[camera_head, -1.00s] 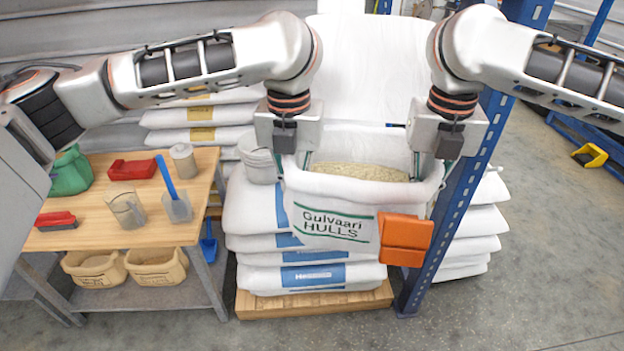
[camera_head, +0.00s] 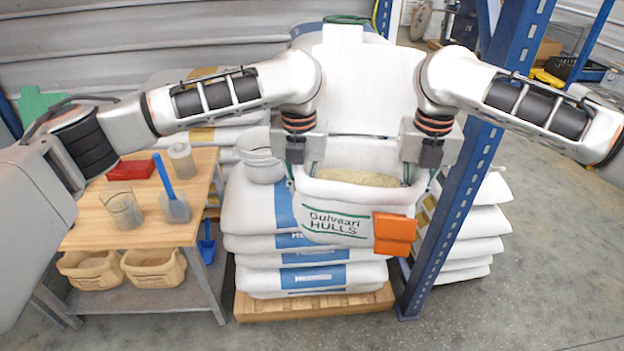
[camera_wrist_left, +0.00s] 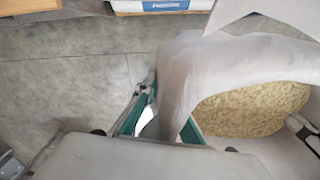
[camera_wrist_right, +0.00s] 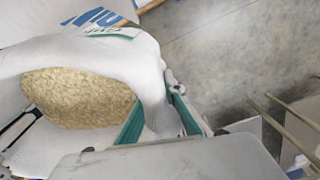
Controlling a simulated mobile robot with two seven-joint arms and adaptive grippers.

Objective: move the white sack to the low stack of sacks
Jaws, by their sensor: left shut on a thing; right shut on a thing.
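The white sack (camera_head: 340,218), marked "Gulvaari HULLS", is open at the top and shows tan hulls (camera_head: 358,177) inside. It hangs upright between my grippers. My left gripper (camera_head: 304,168) is shut on the left side of its rim, and my right gripper (camera_head: 416,172) on the right side. Both wrist views show folded sack cloth between green fingers, on the left (camera_wrist_left: 168,110) and the right (camera_wrist_right: 158,110). A stack of white sacks (camera_head: 262,240) with blue labels lies on a wooden pallet (camera_head: 310,304) below and behind the held sack in the picture. The sack hides part of it.
An orange block (camera_head: 394,233) overlaps the sack's front right. A blue post (camera_head: 452,200) stands close on the right, with another sack stack (camera_head: 480,220) behind it. A wooden bench (camera_head: 90,228) with tools stands left.

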